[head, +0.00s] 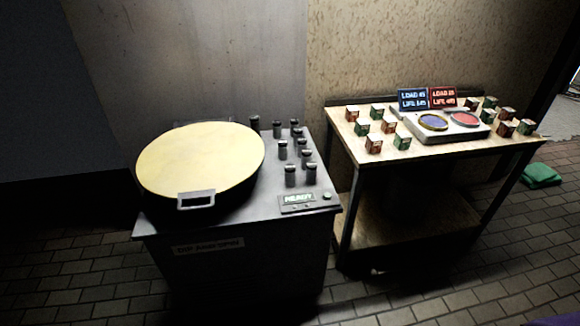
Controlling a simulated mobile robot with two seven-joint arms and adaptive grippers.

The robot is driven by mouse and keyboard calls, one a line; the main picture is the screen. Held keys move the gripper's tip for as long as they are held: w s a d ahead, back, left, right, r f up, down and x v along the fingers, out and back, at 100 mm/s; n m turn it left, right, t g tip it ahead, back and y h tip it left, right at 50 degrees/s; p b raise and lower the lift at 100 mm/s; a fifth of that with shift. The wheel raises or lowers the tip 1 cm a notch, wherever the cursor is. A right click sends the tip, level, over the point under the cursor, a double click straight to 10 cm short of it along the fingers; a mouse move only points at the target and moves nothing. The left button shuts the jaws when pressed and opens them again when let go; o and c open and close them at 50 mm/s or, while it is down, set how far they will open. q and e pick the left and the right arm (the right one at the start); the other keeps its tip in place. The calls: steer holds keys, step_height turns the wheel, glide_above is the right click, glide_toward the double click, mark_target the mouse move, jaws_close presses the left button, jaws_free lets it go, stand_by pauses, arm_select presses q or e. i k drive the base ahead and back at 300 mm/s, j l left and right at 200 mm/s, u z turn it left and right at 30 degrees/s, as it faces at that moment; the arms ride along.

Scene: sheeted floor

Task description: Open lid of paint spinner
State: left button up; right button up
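The paint spinner (240,269) is a dark grey cabinet at the centre left of the head view. Its round, pale yellow lid (200,160) lies over the drum on the left part of the top and looks closed. A grey loop handle (197,200) sits at the lid's front edge. A small panel (299,199) with a lit green display and a button is at the front right corner of the top. The inside of the drum is hidden. Neither of my grippers is in view.
Several small dark jars (290,174) stand right of the lid. A wooden table (432,150) to the right bears a scale (447,136) with two round pans, a blue-and-red display (427,98) and several small boxes. A green cloth (541,175) lies on the tiled floor, which is clear in front.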

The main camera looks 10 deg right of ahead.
mark_target(201, 160)
steer(key=i+l, duration=0.1)
steer(key=i, duration=1.1)
steer(key=j+u, duration=0.35)
steer(key=u, duration=0.15)
